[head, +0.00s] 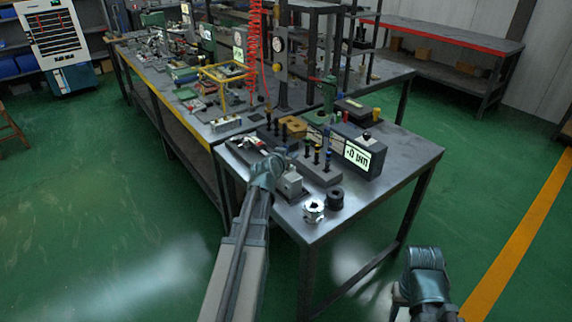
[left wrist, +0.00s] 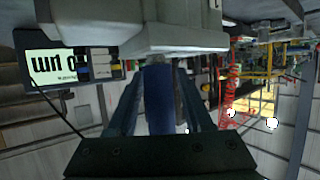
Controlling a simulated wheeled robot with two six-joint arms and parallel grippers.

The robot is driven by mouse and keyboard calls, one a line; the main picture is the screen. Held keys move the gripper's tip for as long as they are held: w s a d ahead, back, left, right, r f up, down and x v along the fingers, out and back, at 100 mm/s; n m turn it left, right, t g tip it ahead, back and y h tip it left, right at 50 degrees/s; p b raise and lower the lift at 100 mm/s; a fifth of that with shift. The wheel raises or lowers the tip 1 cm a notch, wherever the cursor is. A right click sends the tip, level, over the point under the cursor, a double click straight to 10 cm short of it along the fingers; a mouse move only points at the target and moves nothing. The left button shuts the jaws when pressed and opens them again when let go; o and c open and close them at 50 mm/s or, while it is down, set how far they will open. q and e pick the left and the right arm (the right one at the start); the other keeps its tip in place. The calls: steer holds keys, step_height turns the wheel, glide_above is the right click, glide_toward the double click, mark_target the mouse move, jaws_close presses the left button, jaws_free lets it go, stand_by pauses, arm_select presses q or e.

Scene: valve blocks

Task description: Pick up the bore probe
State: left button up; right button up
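The bore probe appears to be the blue handle (left wrist: 159,100) between the two fingers of my left gripper (left wrist: 161,80) in the left wrist view. The fingers lie close along both sides of it; I cannot tell whether they press on it. In the head view my left gripper (head: 277,162) is over the near table, just above a small grey block (head: 289,184), and it hides the probe. The block also shows close up in the left wrist view (left wrist: 135,35). My right gripper (head: 398,297) is low at the right, off the table, its fingers mostly hidden.
A gauge box (head: 362,152) with a lit display stands right of a rack (head: 318,170) holding several upright pins. A silver ring part (head: 314,211) and a black ring (head: 334,199) sit by the near edge. A dark cable runs near the gauge in the left wrist view.

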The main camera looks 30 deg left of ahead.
arm_select(q)
jaws_close()
stand_by(0.3)
step_height(320, 180, up, 10)
steer(key=p, duration=1)
